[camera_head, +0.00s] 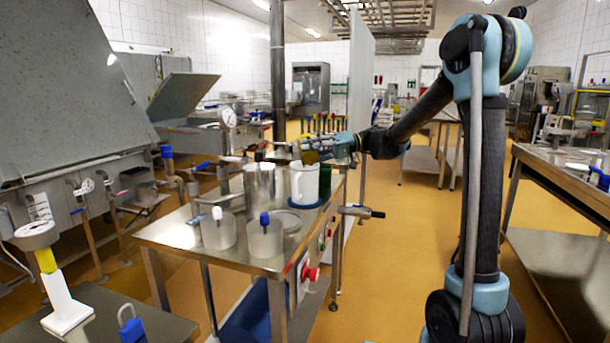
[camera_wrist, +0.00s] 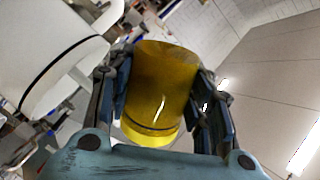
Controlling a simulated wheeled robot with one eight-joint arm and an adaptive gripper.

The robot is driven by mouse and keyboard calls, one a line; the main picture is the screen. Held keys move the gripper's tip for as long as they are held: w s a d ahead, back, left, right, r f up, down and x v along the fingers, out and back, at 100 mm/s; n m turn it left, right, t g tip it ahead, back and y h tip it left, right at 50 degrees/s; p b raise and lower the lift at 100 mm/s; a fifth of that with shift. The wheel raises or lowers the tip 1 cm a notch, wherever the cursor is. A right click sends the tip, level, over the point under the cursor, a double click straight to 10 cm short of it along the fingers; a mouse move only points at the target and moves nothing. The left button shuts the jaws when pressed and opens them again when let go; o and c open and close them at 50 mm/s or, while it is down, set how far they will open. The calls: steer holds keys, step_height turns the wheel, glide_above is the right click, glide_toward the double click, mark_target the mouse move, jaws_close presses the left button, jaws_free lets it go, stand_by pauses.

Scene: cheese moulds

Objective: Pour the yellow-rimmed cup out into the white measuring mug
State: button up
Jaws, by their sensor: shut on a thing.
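The yellow-rimmed cup (camera_wrist: 158,88) looks yellow and translucent in the wrist view. My gripper (camera_wrist: 160,100) is shut on it, with one finger on each side. In the head view my gripper (camera_head: 318,152) reaches in from the right, and a small yellow part of the cup (camera_head: 310,157) shows just above the white measuring mug. The white measuring mug (camera_head: 303,186) stands upright on a blue round base (camera_head: 305,203) on the steel table. It also shows large and close at the left of the wrist view (camera_wrist: 45,50), beside the cup. The contents of both are hidden.
A steel pot (camera_head: 259,186) stands left of the mug on the table (camera_head: 180,233). Two translucent beakers, one with a white knob (camera_head: 218,234) and one with a blue knob (camera_head: 265,241), stand in front. A gauge (camera_head: 228,118) rises behind.

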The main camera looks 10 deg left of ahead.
steer(key=shift+r+m+p, duration=0.35)
steer(key=shift+m, duration=0.15)
stand_by(0.3)
steer(key=shift+w+a+f+m+g+h+p, duration=0.1)
steer(key=shift+f+m+g+p, duration=0.15)
steer(key=shift+m, duration=0.25)
steer(key=shift+w+d+f+m+g+h+p, duration=0.1)
steer(key=shift+f+m+p, duration=0.15)
steer(key=shift+m, duration=0.25)
steer(key=shift+w+a+f+m+g+h+p, duration=0.1)
steer(key=shift+f+m+g+p, duration=0.05)
steer(key=shift+m+p, duration=0.3)
stand_by(0.8)
steer(key=shift+w+a+r+m+p, duration=0.15)
steer(key=shift+r+m+p, duration=0.25)
steer(key=shift+m, duration=0.45)
steer(key=shift+w+a+f+m+g, duration=0.1)
steer(key=shift+w+f+m+g, duration=0.2)
steer(key=shift+m, duration=0.4)
stand_by(0.6)
steer(key=shift+w+a+r+m+g, duration=0.2)
steer(key=shift+w+r+m, duration=0.2)
steer(key=shift+m, duration=0.55)
steer(key=shift+w+a+r+m+g, duration=0.25)
steer(key=shift+w+m, duration=0.1)
steer(key=shift+m, duration=0.6)
stand_by(0.9)
